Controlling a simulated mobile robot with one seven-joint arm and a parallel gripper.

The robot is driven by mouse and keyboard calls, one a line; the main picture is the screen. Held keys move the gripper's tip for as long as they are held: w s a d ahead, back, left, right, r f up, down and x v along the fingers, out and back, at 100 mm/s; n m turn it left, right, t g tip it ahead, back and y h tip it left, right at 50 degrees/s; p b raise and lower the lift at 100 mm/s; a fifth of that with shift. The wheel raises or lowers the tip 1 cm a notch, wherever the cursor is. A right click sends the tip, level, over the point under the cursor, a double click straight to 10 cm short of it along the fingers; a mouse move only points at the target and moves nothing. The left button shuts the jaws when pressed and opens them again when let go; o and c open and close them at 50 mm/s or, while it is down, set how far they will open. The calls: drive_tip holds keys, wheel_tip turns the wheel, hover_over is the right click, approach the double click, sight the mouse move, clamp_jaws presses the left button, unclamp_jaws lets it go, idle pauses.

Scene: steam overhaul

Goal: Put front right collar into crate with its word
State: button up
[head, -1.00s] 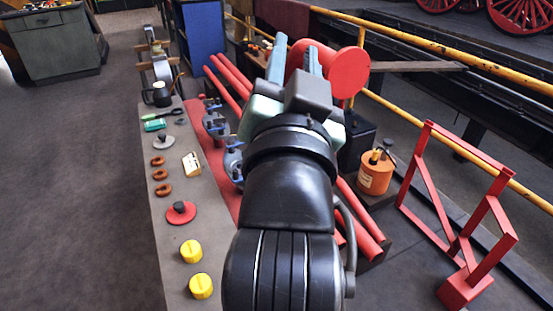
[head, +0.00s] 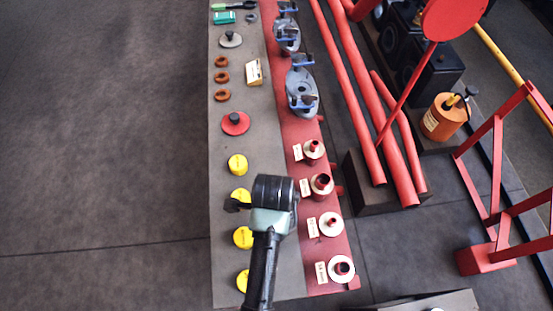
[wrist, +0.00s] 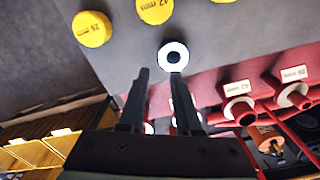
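Several white-rimmed round pieces with dark red centres stand in a column along the red strip, each with a small label; I cannot tell which is the named collar. The frontmost such piece (head: 341,268) is at the near right. My gripper (wrist: 159,74) has its two dark fingers apart in the wrist view. Beyond the right fingertip shows a white ring with a dark centre (wrist: 174,56); whether they touch is unclear. In the head view my arm hides the fingertips. Yellow crates (wrist: 36,154) with white labels show at the lower left of the wrist view; their words are unreadable.
Yellow caps (head: 237,165) line the grey bench. A red disc with a knob (head: 235,123), brown rings (head: 222,78) and blue-grey clamps (head: 301,90) lie farther back. Red pipes (head: 345,90) and a red frame (head: 495,180) stand to the right. Open floor lies left.

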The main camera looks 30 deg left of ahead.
wheel_tip(320, 180, down, 8)
drive_tip(key=shift+w+a+r+b, duration=0.1)
drive_tip(key=shift+w+a+b, duration=0.05)
drive_tip(key=shift+b, duration=0.75)
clamp_jaws()
idle(0.9)
